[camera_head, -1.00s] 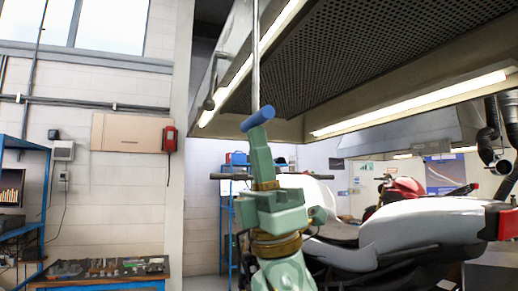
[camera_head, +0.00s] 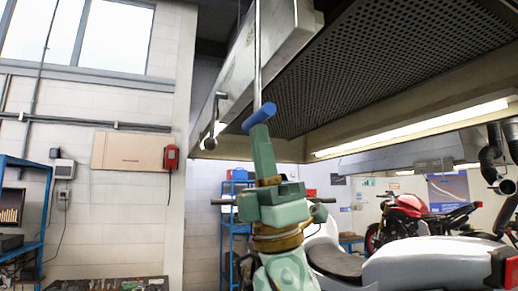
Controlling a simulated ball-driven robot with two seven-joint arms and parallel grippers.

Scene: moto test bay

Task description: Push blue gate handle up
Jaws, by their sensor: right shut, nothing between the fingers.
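The blue gate handle (camera_head: 259,117) is a short, slightly tilted cylinder at the lower end of a thin grey upright rod (camera_head: 257,55). My right gripper (camera_head: 262,137) comes up from below, green with brass-coloured joints. Its fingers are shut with nothing between them and point upward. Their tips meet the underside of the handle in the picture and look to be touching it, though the exact contact is hidden. My left gripper is not in view.
A large metal hood (camera_head: 400,60) with a perforated underside hangs at the upper right. A white-grey motorcycle (camera_head: 430,262) stands low at right, with a red motorcycle (camera_head: 408,205) behind. A red wall phone (camera_head: 171,157) and blue shelf (camera_head: 35,200) are at left.

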